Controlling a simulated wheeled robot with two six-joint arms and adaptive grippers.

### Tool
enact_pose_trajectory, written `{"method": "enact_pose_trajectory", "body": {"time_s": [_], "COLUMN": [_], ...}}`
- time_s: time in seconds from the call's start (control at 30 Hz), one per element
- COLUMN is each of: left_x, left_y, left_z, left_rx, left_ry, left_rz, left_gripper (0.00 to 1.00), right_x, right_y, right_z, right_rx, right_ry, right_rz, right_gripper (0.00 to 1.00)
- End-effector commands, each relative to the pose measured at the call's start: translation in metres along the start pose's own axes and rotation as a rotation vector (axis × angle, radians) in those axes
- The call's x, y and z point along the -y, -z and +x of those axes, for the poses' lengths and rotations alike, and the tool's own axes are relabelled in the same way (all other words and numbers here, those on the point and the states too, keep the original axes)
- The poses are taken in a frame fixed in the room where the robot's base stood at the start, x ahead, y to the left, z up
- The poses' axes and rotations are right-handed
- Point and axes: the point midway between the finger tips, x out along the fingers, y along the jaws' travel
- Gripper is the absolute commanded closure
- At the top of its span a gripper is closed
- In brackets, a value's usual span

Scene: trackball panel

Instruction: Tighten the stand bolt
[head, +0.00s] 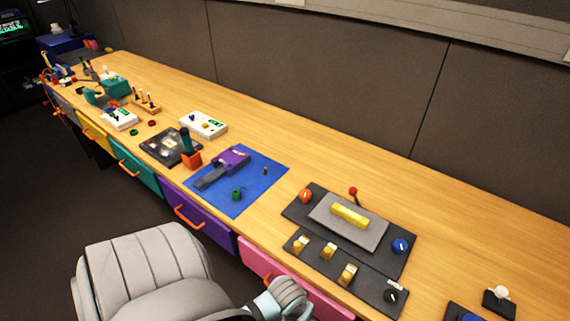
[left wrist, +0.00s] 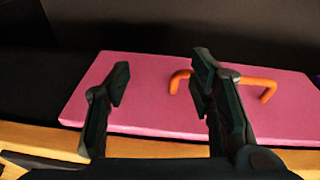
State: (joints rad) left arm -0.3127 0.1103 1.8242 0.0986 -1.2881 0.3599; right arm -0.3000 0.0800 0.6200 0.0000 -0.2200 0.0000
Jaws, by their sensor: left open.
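I cannot tell for sure which part is the stand bolt. A small dark upright piece (head: 265,171) stands on the blue mat (head: 262,190), right of a purple device (head: 232,159) with a grey arm. A green ring-like part (head: 237,194) lies near the mat's front. My left gripper (left wrist: 163,72) is open and empty in the left wrist view, in front of the pink drawer (left wrist: 150,90) with its orange handle (left wrist: 181,80). In the head view its fingers are not visible. My right gripper is not in view.
A dark panel (head: 292,212) with a yellow bar (head: 349,215), knobs and several yellow switches lies right of the mat. A dark tray (head: 158,145), an orange holder (head: 191,159) and white boxes (head: 204,124) stand left. The wooden bench (head: 330,160) is clear behind.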

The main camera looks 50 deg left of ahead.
Motion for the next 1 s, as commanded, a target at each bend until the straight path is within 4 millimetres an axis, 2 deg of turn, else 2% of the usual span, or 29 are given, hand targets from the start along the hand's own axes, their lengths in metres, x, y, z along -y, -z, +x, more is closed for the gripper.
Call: {"method": "enact_pose_trajectory", "body": {"time_s": [0.03,0.2,0.4,0.6,1.0], "left_x": [0.003,0.017,0.030,0.035,0.035], "left_y": [-0.005,-0.026,-0.048,-0.057,-0.057], "left_z": [0.018,0.062,0.100,0.112,0.112], "left_rx": [0.005,0.015,0.023,0.026,0.026], "left_ry": [0.005,0.022,0.038,0.043,0.043], "left_rz": [0.005,0.045,0.080,0.096,0.096], "left_gripper": [0.51,0.51,0.51,0.51,0.51], "right_x": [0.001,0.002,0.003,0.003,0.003], "right_y": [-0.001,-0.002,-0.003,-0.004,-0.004], "right_z": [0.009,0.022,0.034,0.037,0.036], "right_rx": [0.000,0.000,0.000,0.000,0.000], "right_ry": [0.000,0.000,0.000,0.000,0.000], "right_rz": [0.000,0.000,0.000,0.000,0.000], "right_gripper": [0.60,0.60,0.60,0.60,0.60]}}
